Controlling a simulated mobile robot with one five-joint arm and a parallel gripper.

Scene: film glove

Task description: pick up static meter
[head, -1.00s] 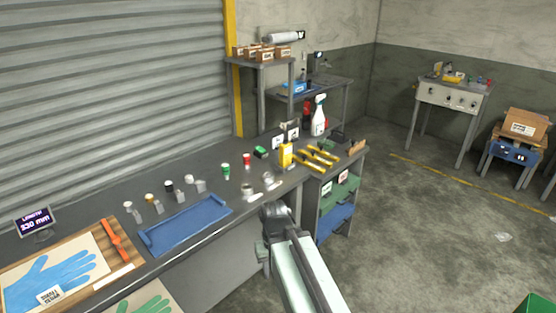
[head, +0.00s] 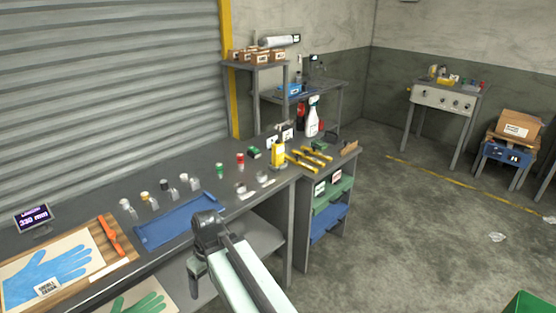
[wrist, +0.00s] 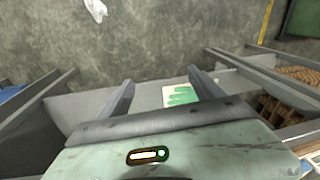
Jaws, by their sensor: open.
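In the head view my wrist is in front of the bench's near edge, left of and well apart from the yellow item. The fingertips are hard to make out there.
A glove board (head: 85,262) is at left. Shelves stand under the bench's right end. The floor at right is mostly clear.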

